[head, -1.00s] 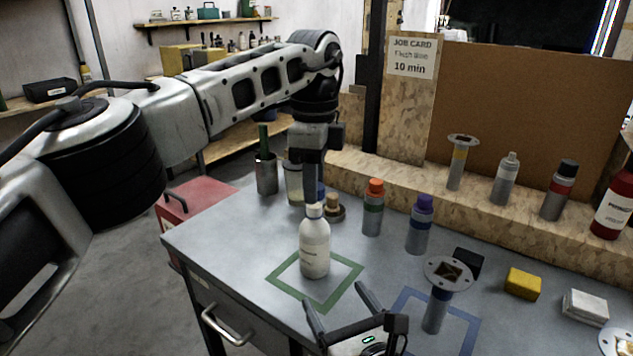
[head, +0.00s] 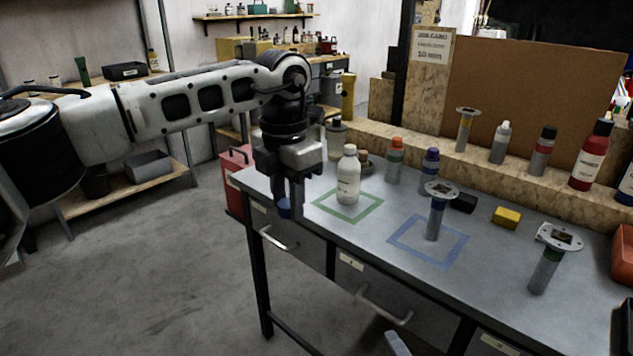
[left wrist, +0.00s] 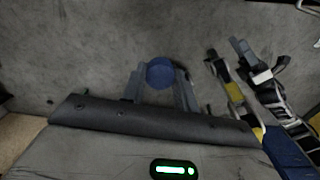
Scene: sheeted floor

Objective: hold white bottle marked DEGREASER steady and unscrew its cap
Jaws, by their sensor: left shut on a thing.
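The white bottle (head: 348,183) stands upright inside the green square outline on the grey bench. Its label is too small to read, and its top is white. My left gripper (head: 284,206) points down just left of the bottle, apart from it, near the bench's left end. It is shut on a round blue cap (left wrist: 160,73), which shows between the fingers in the left wrist view, with floor beyond. A dark piece with a paler end at the head view's bottom edge may be part of my right gripper; its jaws cannot be made out.
A flanged post (head: 434,215) stands inside the blue square outline (head: 398,237). Orange-capped (head: 394,163) and purple-capped (head: 429,168) bottles stand behind. A yellow block (head: 506,216) and another flanged post (head: 545,268) are to the right. Open floor lies left of the bench.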

